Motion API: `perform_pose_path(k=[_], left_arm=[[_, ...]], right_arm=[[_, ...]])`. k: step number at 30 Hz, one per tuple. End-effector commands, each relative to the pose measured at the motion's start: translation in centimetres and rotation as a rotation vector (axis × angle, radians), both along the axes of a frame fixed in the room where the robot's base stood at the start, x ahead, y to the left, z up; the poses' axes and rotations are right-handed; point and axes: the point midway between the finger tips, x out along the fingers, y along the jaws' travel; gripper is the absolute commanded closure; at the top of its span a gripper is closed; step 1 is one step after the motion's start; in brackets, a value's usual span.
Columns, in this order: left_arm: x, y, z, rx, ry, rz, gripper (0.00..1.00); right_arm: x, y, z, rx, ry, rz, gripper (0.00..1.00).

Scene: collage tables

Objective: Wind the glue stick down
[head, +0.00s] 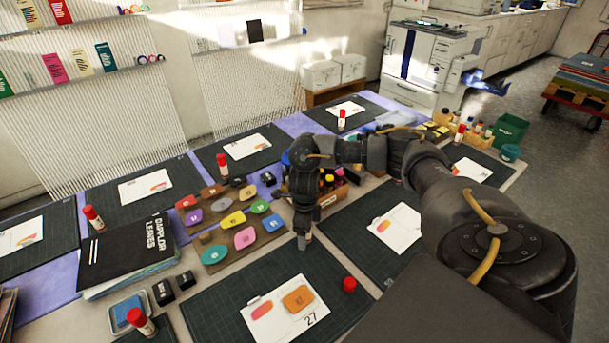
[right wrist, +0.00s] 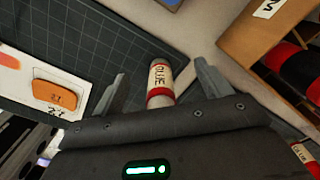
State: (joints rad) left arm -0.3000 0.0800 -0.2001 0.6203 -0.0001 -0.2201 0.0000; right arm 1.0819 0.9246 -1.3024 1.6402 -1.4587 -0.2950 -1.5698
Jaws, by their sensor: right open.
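A glue stick (right wrist: 160,84) with a white GLUE label and a red band stands between the fingers of my right gripper (right wrist: 161,70) in the right wrist view. The fingers are open, with a gap on each side of the stick. In the head view my right gripper (head: 301,240) points down at the back edge of the near cutting mat and mostly hides this stick. A red cap (head: 349,285) lies apart on that mat. My left gripper is not in view.
A white card with an orange piece (head: 298,298) lies on the near cutting mat (head: 215,312). A tray of coloured pieces (head: 240,238) stands left of the gripper, and a wooden box (head: 333,197) of bottles is close behind it. Other glue sticks stand around (head: 93,218).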

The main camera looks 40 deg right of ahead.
Motion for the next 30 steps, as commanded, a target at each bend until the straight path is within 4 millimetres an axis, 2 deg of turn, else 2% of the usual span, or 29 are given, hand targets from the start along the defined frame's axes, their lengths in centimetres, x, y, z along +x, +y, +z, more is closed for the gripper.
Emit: perform_pose_path(k=[14, 30], left_arm=[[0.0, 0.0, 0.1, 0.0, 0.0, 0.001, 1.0], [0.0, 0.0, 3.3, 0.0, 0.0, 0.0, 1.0]], right_arm=[[0.0, 0.0, 0.1, 0.0, 0.0, 0.0, 0.23], [0.0, 0.0, 3.4, 0.0, 0.0, 0.0, 0.23]])
